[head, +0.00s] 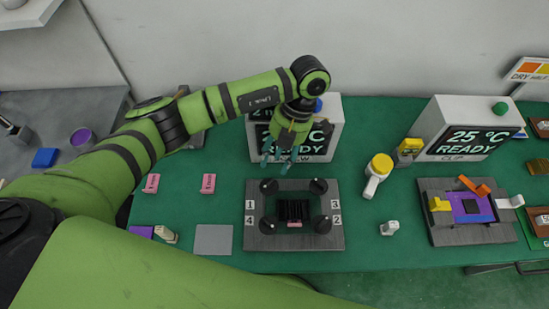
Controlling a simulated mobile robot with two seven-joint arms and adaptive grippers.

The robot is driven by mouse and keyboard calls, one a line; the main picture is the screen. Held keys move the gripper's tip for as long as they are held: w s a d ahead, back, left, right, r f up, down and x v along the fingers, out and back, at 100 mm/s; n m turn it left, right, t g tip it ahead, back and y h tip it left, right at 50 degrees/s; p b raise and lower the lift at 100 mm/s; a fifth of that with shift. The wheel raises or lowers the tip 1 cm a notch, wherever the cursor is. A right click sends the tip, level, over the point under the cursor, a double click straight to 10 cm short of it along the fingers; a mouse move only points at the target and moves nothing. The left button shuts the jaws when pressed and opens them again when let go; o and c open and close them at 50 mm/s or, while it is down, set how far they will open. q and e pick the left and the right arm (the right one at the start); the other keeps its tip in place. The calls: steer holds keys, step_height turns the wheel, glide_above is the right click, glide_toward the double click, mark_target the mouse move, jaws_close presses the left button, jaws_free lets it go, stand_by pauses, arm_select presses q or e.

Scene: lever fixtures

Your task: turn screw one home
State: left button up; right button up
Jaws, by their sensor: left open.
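A grey plate (255,238) lies on the green table with a black finned block (293,209) in its middle and a black screw knob at each corner. Screw one (268,186) is the back left knob, near the label 1 (251,204). The labels 4 (249,220), 3 (335,204) and 2 (336,219) stand by the other knobs. My left gripper (279,160) points down, open and empty, behind and above screw one, apart from it as far as I can tell. My right gripper is not in view.
A display box (335,125) stands behind the plate, partly hidden by my left arm. Another display box reading 25 °C READY (455,120) and a fixture with coloured levers (440,236) stand to the right. A yellow-topped white tool (378,172) and pink blocks (208,183) flank the plate.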

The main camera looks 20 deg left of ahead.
mark_target(268, 182)
arm_select(q)
steer(key=s+f+p, duration=0.1)
steer(key=s+f, duration=0.1)
steer(key=f, duration=0.1)
steer(key=shift+s+a+p, duration=0.35)
steer(key=shift+a, duration=0.05)
step_height(268, 182, down, 2)
steer(key=shift+s+a+p, duration=0.1)
steer(key=shift+a+p, duration=0.05)
steer(key=shift+p, duration=0.15)
steer(key=shift+f, duration=0.35)
steer(key=shift+s+f, duration=0.1)
jaws_close()
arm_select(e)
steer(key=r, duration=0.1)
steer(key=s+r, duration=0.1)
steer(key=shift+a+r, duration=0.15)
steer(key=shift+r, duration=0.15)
